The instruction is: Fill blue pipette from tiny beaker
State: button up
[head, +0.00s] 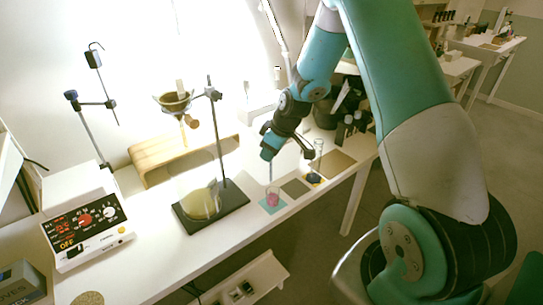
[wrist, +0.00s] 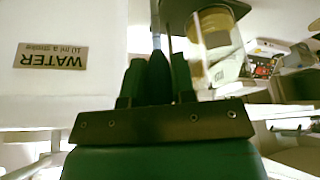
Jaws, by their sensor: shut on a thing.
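My gripper (head: 271,148) is shut on the blue pipette and holds it roughly upright above the tiny beaker (head: 273,198). The beaker holds pink liquid and stands on a teal square. In the wrist view, the pipette's dark blue bulb (wrist: 158,80) sits between the two green fingers, with its pale stem beyond. In the head view, the fingers largely hide the bulb, and the thin stem points down at the beaker. I cannot tell whether the tip is inside the liquid. The beaker is not clear in the wrist view.
A large beaker of yellowish liquid (head: 202,203) stands on a black stand base to the left. A clear glass vessel (head: 318,158) stands to the right, near dark bottles (head: 346,128). A control box (head: 85,226) is far left. A WATER label (wrist: 50,56) lies on the white table.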

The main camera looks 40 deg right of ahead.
jog(key=shift+w+d+r+n, duration=0.1)
jog(key=shift+d+n, duration=0.2)
jog(key=shift+d, duration=0.1)
notch_tip(320, 180, down, 10)
jog(key=b, duration=0.8)
dwell(0.5)
jog(key=c, duration=0.3)
dwell(0.4)
